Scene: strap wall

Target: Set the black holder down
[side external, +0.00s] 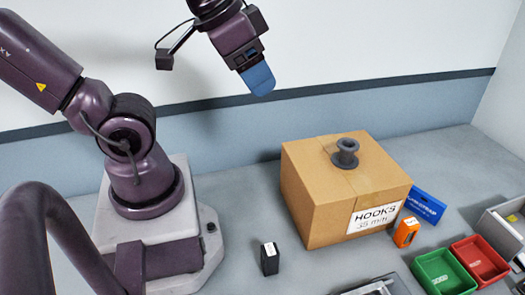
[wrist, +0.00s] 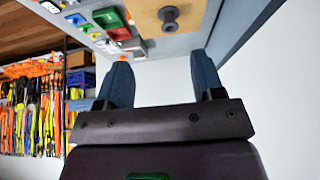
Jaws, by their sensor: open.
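A small black block with a pale mark on its top, which looks like the black holder (side external: 269,259), stands upright on the grey table to the left of the cardboard box. I cannot make it out in the wrist view. My gripper (side external: 258,80) is high above the table, up and to the left of the box, well apart from the block. In the wrist view its two blue fingers (wrist: 163,80) are spread wide with nothing between them.
A cardboard box (side external: 310,195) labelled HOOKS carries a dark grey spool (side external: 345,153). To its right are an orange item (side external: 406,232), a blue box (side external: 426,206), a green bin (side external: 420,262) and a red bin (side external: 485,250). Strap racks (wrist: 32,105) hang in the wrist view. Table around the black block is clear.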

